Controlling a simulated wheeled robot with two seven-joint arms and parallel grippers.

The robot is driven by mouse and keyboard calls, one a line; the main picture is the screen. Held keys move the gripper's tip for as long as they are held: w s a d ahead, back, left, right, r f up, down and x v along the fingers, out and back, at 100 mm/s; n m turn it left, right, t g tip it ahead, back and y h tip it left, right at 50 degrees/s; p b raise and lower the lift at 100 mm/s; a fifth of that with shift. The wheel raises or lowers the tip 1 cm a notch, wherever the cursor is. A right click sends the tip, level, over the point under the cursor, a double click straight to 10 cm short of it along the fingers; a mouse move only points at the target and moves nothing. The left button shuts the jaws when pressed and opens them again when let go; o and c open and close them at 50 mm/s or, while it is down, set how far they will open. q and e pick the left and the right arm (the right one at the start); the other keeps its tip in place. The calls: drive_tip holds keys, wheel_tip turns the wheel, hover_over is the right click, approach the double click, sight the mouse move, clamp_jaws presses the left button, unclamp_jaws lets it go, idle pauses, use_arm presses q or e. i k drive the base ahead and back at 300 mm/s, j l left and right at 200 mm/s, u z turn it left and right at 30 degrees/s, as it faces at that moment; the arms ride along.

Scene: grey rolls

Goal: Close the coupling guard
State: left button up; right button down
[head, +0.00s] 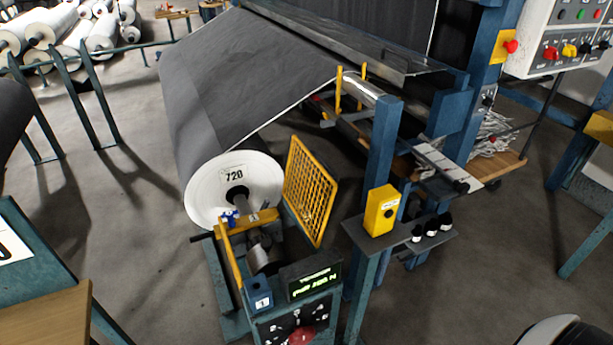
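The coupling guard appears to be the yellow mesh panel (311,190) in the head view. It stands tilted upright to the right of the coupling (264,254), swung away from it, so the metal coupling is exposed. A yellow bar frame (231,256) stands at the left of the coupling. The large grey roll's white end (213,200), labelled 720, is just behind. The panel's lower edge and its hinge are hard to make out. Neither of my grippers is in view.
A control box with a green display (313,281) stands in front of the coupling. A blue post (383,150) and a shelf with a yellow box (381,211) stand close on the right. The floor (150,240) to the left of the roll is clear.

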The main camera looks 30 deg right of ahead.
sight(332, 181)
drive_tip(key=l+u, duration=0.2)
drive_tip(key=l, duration=0.5)
drive_tip(key=l+u, duration=0.25)
drive_tip(key=l, duration=0.5)
drive_tip(key=l+u, duration=0.2)
drive_tip(key=l, duration=0.5)
drive_tip(key=k+l+u, duration=0.2)
drive_tip(key=l, duration=0.5)
drive_tip(key=k+l+u, duration=0.15)
drive_tip(key=u, duration=0.15)
